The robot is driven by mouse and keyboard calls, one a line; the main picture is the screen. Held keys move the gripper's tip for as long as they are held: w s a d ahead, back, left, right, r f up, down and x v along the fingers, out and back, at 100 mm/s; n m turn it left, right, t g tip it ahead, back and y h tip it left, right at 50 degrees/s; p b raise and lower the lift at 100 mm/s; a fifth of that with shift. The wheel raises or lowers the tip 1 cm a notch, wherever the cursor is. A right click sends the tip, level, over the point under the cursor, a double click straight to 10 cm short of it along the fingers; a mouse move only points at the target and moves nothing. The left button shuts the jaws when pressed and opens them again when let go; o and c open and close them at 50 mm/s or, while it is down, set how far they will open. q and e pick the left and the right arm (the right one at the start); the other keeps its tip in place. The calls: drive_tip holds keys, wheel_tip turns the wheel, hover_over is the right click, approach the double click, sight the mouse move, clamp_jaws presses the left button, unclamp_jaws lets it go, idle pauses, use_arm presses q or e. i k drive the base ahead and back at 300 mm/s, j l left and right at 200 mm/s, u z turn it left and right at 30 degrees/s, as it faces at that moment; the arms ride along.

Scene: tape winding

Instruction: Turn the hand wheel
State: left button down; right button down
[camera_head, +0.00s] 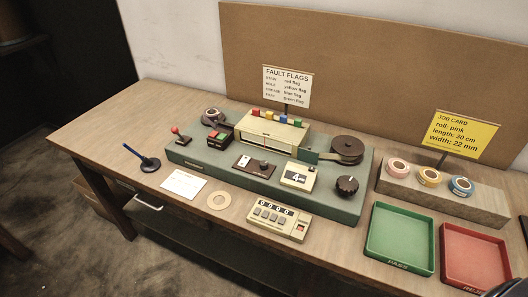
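A green winding machine (230,178) stands on the wooden table. At its right end is a dark brown round wheel or drum (347,146), mounted flat by a green bracket. A black round knob (347,185) with a pale mark sits nearer the front right corner. I cannot tell for sure which of these is the hand wheel. Nothing touches either one. A grey-and-dark tape roll (212,115) sits at the machine's left end. Neither gripper is clearly visible. A dark shape cuts into the bottom right corner, possibly part of my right arm.
Tape rolls on a block (445,195), a green tray (400,238) and a red tray (474,258) are at right. The table's left end is clear.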

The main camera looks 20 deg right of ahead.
sight(346, 185)
drive_tip(key=z, duration=1.3)
